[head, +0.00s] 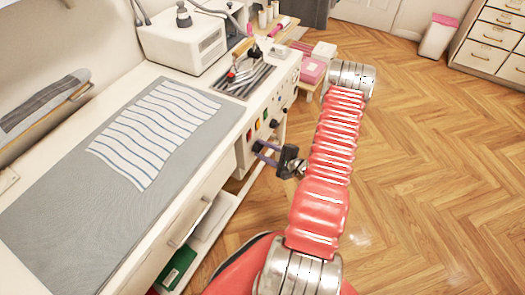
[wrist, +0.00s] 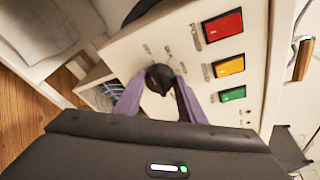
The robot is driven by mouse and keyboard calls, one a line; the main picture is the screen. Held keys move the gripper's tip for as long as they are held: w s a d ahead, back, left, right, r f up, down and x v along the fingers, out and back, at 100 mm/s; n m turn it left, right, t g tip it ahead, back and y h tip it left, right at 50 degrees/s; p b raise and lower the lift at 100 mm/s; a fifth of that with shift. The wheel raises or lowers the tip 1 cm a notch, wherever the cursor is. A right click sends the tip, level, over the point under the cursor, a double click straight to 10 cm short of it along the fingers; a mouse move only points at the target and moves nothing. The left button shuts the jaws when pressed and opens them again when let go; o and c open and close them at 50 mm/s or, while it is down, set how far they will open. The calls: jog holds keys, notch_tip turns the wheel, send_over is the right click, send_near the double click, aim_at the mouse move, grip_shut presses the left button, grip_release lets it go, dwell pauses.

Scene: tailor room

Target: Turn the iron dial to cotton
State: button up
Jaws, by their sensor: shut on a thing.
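The iron dial (wrist: 158,76) is a black round knob on the white front panel of the ironing table, with small marks around it. In the wrist view my gripper (wrist: 157,88) has one purple finger on each side of it and is shut on it. In the head view my gripper (head: 262,151) reaches left to the panel, and the knob is small and partly hidden by the fingers. The marks are too small to read, so I cannot tell which setting the dial points to.
Red (wrist: 222,25), yellow (wrist: 229,66) and green (wrist: 232,94) buttons sit right of the dial in the wrist view. An iron (head: 246,72) rests on a dark striped plate on the table. Striped cloth (head: 155,128) lies on the grey pad.

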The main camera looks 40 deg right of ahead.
jog(key=shift+a+f, duration=0.1)
jog(key=shift+a, duration=0.15)
jog(key=shift+c, duration=1)
jog(key=shift+d, duration=0.1)
jog(key=shift+m, duration=0.3)
jog(key=m+y, duration=0.2)
jog(key=m, duration=0.5)
jog(key=d+m+y, duration=0.1)
jog(key=m+y, duration=0.2)
jog(key=m, duration=0.3)
jog(key=d+f+m+y, duration=0.1)
jog(key=m+y, duration=0.2)
jog(key=m, duration=0.4)
jog(key=shift+w+m+g, duration=0.25)
jog(key=shift+m+g, duration=0.05)
jog(key=shift+g, duration=0.1)
jog(key=o, duration=1)
jog(key=shift+r, duration=0.1)
